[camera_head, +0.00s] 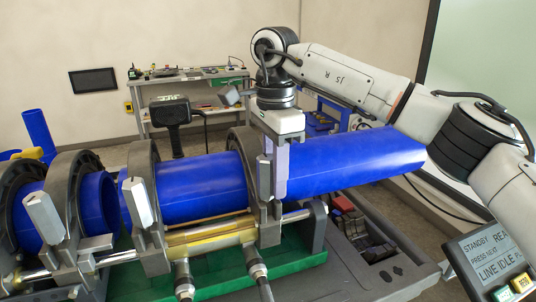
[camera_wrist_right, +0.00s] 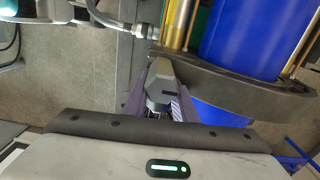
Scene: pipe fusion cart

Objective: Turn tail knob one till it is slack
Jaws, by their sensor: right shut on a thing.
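The tail knob (camera_head: 264,180) is a grey, angular block at the front of the rightmost clamp ring (camera_head: 241,147). My right gripper (camera_head: 276,178) reaches down from above to this knob, its fingers shut on it. In the right wrist view, the grey knob (camera_wrist_right: 160,84) sits between the purple fingers of my right gripper (camera_wrist_right: 162,97), beside the dark clamp ring (camera_wrist_right: 235,88). The knob's lower part and threads are hidden, so I cannot tell how loose it is. My left gripper is not in view.
Blue pipe (camera_head: 355,160) runs through the clamp rings and sticks out to the right. Two similar knobs (camera_head: 139,202) (camera_head: 44,217) stand on the clamps to the left. A control screen (camera_head: 493,257) stands at lower right. A workbench (camera_head: 190,95) is behind.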

